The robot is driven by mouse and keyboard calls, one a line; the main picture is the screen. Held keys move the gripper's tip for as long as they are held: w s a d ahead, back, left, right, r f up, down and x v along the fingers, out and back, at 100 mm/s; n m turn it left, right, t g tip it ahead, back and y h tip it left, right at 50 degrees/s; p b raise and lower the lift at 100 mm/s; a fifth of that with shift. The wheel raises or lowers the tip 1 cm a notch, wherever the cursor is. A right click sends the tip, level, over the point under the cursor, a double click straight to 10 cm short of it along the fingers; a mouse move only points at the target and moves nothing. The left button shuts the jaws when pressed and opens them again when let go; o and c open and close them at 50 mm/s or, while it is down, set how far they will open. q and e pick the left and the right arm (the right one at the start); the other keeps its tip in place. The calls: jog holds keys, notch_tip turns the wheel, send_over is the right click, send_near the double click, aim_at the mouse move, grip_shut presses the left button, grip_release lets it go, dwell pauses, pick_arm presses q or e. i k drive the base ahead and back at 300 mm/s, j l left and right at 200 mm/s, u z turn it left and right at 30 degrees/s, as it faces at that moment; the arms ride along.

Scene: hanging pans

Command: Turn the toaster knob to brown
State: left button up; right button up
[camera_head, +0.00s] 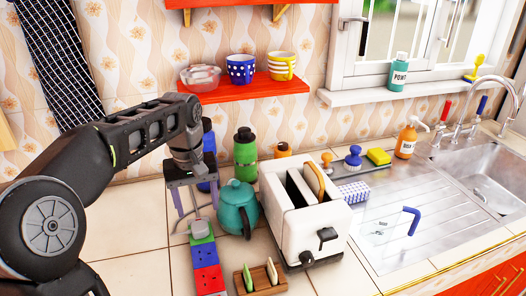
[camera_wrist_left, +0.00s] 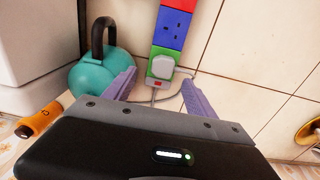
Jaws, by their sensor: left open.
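The white toaster (camera_head: 300,225) stands on the tiled counter right of the teal teapot. A slice of bread (camera_head: 314,178) sticks up from one of its slots. Its front has a black lever (camera_head: 327,236) and, lower down, a dark round knob (camera_head: 306,259); the knob's setting is too small to read. My left gripper (camera_head: 198,205) is open and empty, with purple fingers, left of the teapot and away from the toaster. In the left wrist view its fingers (camera_wrist_left: 158,85) spread on either side of the plug on the power strip. My right gripper is not in view.
The teal teapot (camera_head: 237,208) stands between my left gripper and the toaster. The coloured power strip (camera_head: 207,277) and a wooden toast rack (camera_head: 262,281) lie in front. Green bottle (camera_head: 245,155) stands behind. The sink (camera_head: 485,180) is right. A red shelf (camera_head: 250,88) hangs above.

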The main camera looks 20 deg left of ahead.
aim_at(307, 258)
jog(key=k+l, duration=0.75)
jog(key=l, duration=0.2)
